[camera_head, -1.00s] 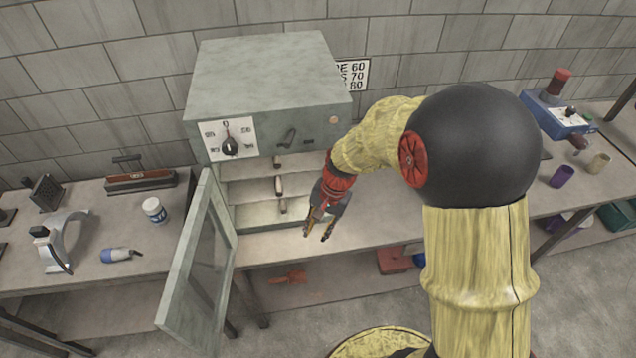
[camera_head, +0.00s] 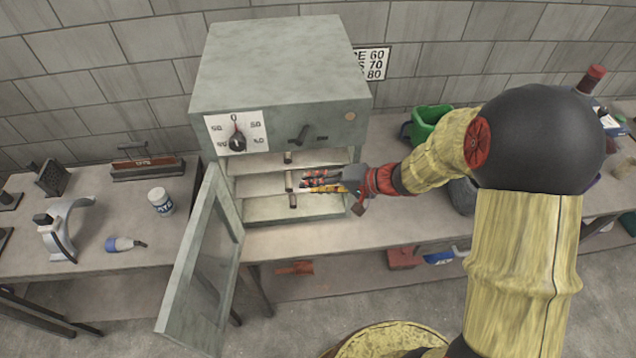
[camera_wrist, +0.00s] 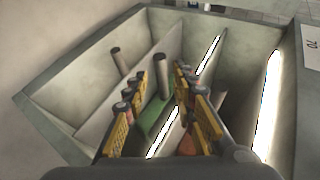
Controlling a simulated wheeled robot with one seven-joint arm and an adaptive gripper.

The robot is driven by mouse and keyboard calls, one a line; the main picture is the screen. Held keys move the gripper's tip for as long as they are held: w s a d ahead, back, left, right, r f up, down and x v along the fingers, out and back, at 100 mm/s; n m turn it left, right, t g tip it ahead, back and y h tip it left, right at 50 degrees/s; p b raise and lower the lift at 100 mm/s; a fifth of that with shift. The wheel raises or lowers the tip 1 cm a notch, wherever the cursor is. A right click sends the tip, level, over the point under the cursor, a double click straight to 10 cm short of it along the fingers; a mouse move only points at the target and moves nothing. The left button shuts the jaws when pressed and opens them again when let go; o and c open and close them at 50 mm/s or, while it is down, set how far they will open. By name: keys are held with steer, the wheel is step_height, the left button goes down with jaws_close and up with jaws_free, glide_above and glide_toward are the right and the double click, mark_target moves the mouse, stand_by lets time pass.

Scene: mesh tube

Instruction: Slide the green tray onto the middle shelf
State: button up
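The grey oven (camera_head: 280,75) stands on the bench with its door (camera_head: 205,265) swung open at left. Three levels with short upright handles show inside. My gripper (camera_head: 312,184) reaches in from the right at the middle level. In the wrist view its yellow fingers (camera_wrist: 160,88) are apart, with a grey handle (camera_wrist: 163,77) between or just beyond their tips; gaps show on both sides. A green surface, apparently the green tray (camera_wrist: 153,122), lies in the middle level by this handle. The tray's green is not clear in the head view, and its rear cannot be made out.
A green bin (camera_head: 428,122) stands on the bench right of the oven, behind my arm. The oven's side walls and level edges are close around my fingers.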

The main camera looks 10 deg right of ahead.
mark_target(292, 187)
steer(key=shift+n, duration=0.4)
steer(key=shift+b+x, duration=0.35)
steer(key=shift+x, duration=3.6)
steer(key=shift+c, duration=1)
jaws_close()
